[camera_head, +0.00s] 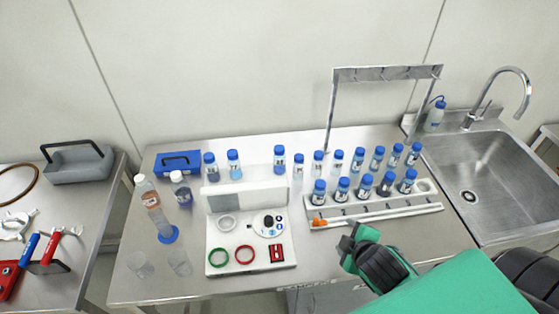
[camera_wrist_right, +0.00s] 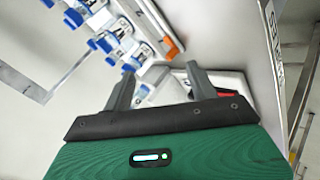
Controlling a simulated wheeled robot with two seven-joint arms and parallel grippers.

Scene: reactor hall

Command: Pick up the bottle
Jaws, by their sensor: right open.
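Several bottles are in view, and I cannot tell which one the task means. A small bottle with a blue nozzle (camera_head: 434,117) stands by the sink. My right gripper (camera_head: 352,241) is open and empty in front of the rack. Its two fingers also show apart in the right wrist view (camera_wrist_right: 160,76). My left gripper is out of view.
A white tray (camera_head: 217,263) with rings and small parts lies left of my right gripper. Empty glasses (camera_head: 180,263) stand at the front left. A metal frame (camera_head: 331,115) rises behind the rack. The sink (camera_head: 490,180) is at the right.

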